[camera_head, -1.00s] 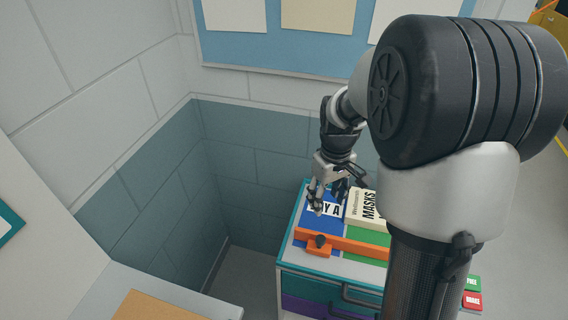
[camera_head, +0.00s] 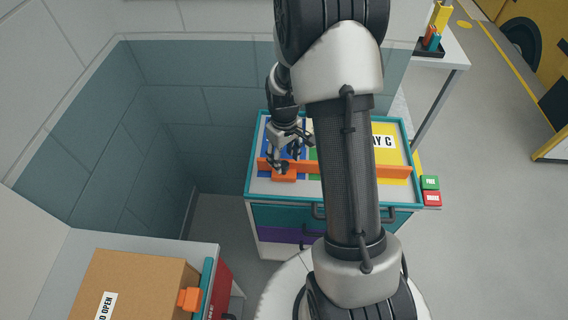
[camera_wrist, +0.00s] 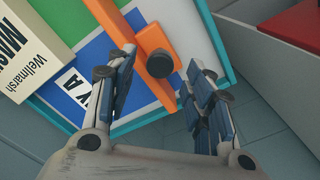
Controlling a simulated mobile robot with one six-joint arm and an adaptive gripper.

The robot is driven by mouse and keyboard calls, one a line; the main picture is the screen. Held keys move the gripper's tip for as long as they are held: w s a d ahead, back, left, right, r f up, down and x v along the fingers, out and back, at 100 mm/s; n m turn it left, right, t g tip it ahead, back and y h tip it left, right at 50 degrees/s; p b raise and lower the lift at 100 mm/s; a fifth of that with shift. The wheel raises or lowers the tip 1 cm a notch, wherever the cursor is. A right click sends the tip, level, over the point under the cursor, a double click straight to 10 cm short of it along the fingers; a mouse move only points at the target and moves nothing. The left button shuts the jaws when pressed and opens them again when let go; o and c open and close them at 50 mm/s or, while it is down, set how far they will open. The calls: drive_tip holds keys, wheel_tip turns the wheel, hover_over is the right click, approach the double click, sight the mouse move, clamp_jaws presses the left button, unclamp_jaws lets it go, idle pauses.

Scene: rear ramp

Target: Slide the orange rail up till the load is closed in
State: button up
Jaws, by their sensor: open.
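The orange rail (camera_head: 392,171) lies across the cart top, over its blue, green and yellow fields. Near its left end an orange block (camera_head: 285,178) carries a dark round knob (camera_wrist: 160,63). My gripper (camera_head: 284,160) is over that end, fingers pointing down. In the wrist view my gripper (camera_wrist: 160,72) is open, with the knob between its spread fingers; I cannot tell whether either finger touches it. A cream Wellmarsh masks box (camera_wrist: 28,52) stands on the far side of the rail, apart from it. My arm hides the middle of the rail in the head view.
The cart has a teal rim (camera_head: 412,150) and drawers with handles below. Green and red buttons (camera_head: 431,190) sit at its right. A cardboard box (camera_head: 130,285) stands on a surface at lower left.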

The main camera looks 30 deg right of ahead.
drive_tip(key=shift+f, duration=1.3)
drive_tip(key=shift+c, duration=0.4)
clamp_jaws()
